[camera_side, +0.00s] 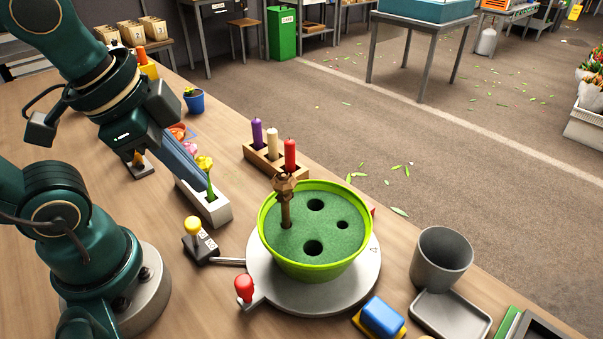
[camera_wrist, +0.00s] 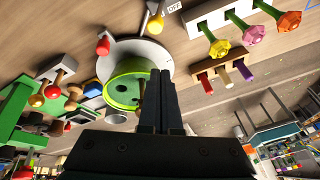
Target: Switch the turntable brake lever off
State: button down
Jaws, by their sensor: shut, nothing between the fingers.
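The brake lever has a yellow knob (camera_side: 193,225) on a black base with white labels, left of the turntable (camera_side: 330,300). A metal rod runs from the base toward the turntable. In the wrist view the yellow knob (camera_wrist: 155,24) is at the top, near a label reading OFF (camera_wrist: 175,5). I cannot tell the lever's position. The round grey turntable carries a lime-green pot (camera_side: 345,262) and has a red-knobbed handle (camera_side: 244,288). My gripper (camera_side: 203,186) is shut and empty, above and behind the lever, apart from it. It also shows in the wrist view (camera_wrist: 161,73).
A white block holding tulips (camera_side: 218,212) is beside my fingers, partly hidden. A wooden candle holder (camera_side: 262,160) stands behind the pot. A grey cup (camera_side: 440,260), a grey tray (camera_side: 450,316) and a blue-and-yellow object (camera_side: 381,318) are at right. Bare table lies left of the lever.

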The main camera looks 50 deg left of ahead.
aim_at(193, 233)
jog(key=d+m+g, duration=0.1)
jog(key=m, duration=0.3)
jog(key=s+d+m+g, duration=0.1)
jog(key=d+m+g, duration=0.1)
jog(key=m, duration=0.3)
jog(key=s+d+m+g, duration=0.1)
jog(key=d+m+g, duration=0.1)
jog(key=m, duration=0.3)
jog(key=shift+r, duration=0.3)
jog(key=shift+f, duration=0.1)
jog(key=f, duration=0.9)
jog(key=shift+s+a+f, duration=0.3)
jog(key=shift+s+f, duration=0.05)
jog(key=shift+f, duration=0.05)
jog(key=a, duration=0.1)
jog(key=a+r, duration=0.1)
jog(key=a, duration=0.1)
jog(key=shift+w+a+r, duration=0.15)
jog(key=shift+w, duration=0.25)
